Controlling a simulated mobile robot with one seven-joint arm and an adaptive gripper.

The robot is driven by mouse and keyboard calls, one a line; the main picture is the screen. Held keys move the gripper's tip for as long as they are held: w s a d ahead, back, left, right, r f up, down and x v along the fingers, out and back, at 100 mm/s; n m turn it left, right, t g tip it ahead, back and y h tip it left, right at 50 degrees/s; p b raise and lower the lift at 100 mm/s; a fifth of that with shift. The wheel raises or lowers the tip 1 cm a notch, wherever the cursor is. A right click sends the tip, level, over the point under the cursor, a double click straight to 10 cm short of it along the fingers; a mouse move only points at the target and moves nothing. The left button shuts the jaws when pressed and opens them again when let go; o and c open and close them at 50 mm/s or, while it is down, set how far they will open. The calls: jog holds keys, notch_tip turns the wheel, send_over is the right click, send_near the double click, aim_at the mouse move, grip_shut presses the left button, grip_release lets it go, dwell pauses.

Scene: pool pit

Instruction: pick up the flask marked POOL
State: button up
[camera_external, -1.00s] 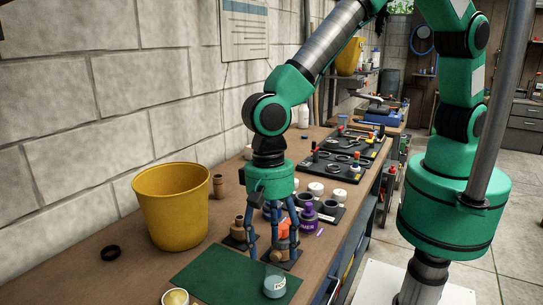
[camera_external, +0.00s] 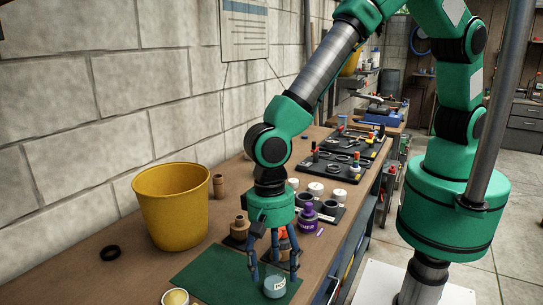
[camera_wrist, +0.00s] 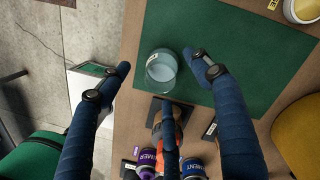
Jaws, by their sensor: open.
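The flask (camera_external: 275,287) is a small clear round vessel with pale blue contents and a white label too small to read surely. It stands upright near the front right corner of the green mat. In the wrist view the flask (camera_wrist: 161,68) shows between the two forward fingertips, seemingly untouched. My gripper (camera_external: 273,274) points down, its fingers spread open and empty, just behind and above the flask. In the wrist view my gripper (camera_wrist: 158,72) has a third finger nearer the bottles. I cannot tell the exact height of the fingertips.
The green mat (camera_external: 205,275) is mostly bare. A yellow bucket (camera_external: 172,215) stands left, with a black ring (camera_external: 110,253) beside it. A purple bottle (camera_external: 308,218) and an orange-topped bottle (camera_wrist: 166,128) stand close behind. A cream-topped tin (camera_external: 175,298) sits at the front edge.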

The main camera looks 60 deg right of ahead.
aim_at(274, 278)
jog(key=shift+s+a+f, duration=0.1)
jog(key=shift+a+f, duration=0.05)
jog(key=shift+f, duration=1.85)
jog(key=c, duration=1.2)
